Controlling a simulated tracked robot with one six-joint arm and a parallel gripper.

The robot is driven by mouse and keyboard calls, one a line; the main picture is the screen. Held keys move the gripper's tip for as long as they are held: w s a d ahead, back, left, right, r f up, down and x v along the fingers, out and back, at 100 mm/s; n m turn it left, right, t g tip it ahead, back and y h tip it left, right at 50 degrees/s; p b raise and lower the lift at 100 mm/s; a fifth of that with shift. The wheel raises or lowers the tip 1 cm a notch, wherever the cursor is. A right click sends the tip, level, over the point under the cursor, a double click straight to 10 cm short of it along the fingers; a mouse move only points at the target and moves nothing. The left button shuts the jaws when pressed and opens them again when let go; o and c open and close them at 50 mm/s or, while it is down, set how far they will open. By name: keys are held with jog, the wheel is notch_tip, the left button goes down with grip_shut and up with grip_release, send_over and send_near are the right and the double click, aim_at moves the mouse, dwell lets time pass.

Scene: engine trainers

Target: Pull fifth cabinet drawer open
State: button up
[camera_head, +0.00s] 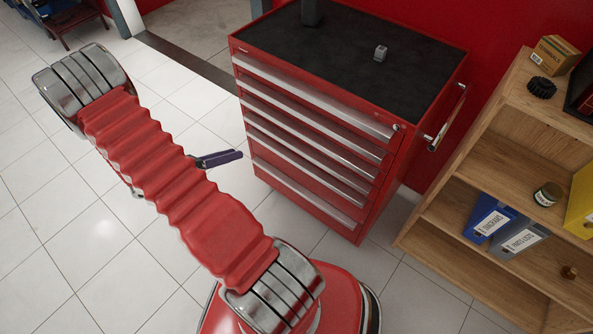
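A red tool cabinet (375,160) with a black top and several drawers stands right of centre. Each drawer front has a long silver handle strip. All the drawers look shut. My gripper (221,158) is mostly hidden behind my red ribbed arm; only a dark purple finger-like part sticks out toward the cabinet's left edge. It appears apart from the drawer fronts in the picture. Whether it is open or shut does not show.
A wooden shelf (470,160) with binders (492,220), a jar (547,194) and a box (555,54) stands close on the right. A small grey block (380,53) lies on the cabinet top. Tiled floor (75,215) to the left is clear.

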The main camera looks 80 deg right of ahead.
jog(key=s+d+f+n+h, duration=0.2)
jog(key=f+n, duration=0.2)
jog(key=f, duration=0.2)
jog(key=s+d+f+n+h, duration=0.1)
jog(key=s+d+f+n, duration=0.2)
jog(key=f, duration=0.4)
jog(key=n+t+h, duration=0.2)
jog(key=n+t, duration=0.1)
jog(key=n, duration=0.5)
send_near(300, 168)
jog(key=v, duration=0.6)
jog(key=shift+d+f, duration=0.25)
jog(key=shift+r+x, duration=0.2)
jog(key=shift+x, duration=6.7)
jog(key=shift+f, duration=0.1)
grip_shut()
